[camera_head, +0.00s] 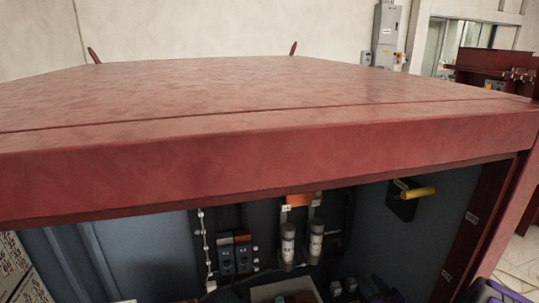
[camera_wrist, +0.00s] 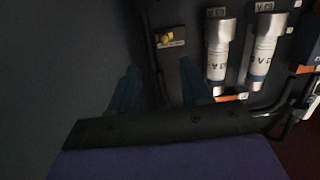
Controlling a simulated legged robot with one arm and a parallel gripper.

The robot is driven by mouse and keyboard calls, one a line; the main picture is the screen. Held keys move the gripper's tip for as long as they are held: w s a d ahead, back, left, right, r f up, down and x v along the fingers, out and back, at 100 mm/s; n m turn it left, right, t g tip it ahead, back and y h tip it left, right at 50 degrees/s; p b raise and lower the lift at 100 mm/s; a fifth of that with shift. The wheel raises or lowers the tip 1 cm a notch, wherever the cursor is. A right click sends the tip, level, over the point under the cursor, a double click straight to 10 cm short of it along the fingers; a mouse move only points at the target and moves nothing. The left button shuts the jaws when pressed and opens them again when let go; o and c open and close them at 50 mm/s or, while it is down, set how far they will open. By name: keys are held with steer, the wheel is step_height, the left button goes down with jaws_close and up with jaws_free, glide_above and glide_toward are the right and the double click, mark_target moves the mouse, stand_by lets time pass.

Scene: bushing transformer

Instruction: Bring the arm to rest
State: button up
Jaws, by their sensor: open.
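My gripper (camera_wrist: 161,82) shows in the wrist view with its two bluish fingers spread apart and nothing between them. Beyond the fingers are a dark panel and two white cylindrical fuses, a left fuse (camera_wrist: 217,52) and a right fuse (camera_wrist: 264,48). The gripper appears to be inside or at the mouth of the red cabinet (camera_head: 270,140), whose open front shows in the head view. I cannot clearly make out the gripper in the head view. A purple part at its bottom right corner looks like part of my arm.
The cabinet's overhanging top edge runs across the head view above the opening. Inside are blue breakers (camera_head: 235,255), the fuses (camera_head: 288,243) and a yellow handle (camera_head: 417,193) on the right wall. In the wrist view, dark cables (camera_wrist: 150,55) run close to the fingers.

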steer(key=s+a+r+m+g+h, duration=0.1)
steer(key=s+a+r+g+h, duration=0.5)
steer(key=s+r+g, duration=0.45)
steer(key=s+a+r+g+y, duration=0.1)
steer(key=s+a, duration=0.4)
steer(key=s, duration=0.5)
steer(key=s+a+r+m+g+y, duration=0.1)
steer(key=s+a+r+g, duration=0.3)
steer(key=s, duration=0.7)
steer(key=s+a+r+g, duration=0.3)
steer(key=s+a, duration=0.4)
steer(key=s, duration=0.4)
steer(key=shift+a+m+y, duration=0.15)
steer(key=shift+m+y, duration=0.15)
steer(key=shift+y, duration=0.1)
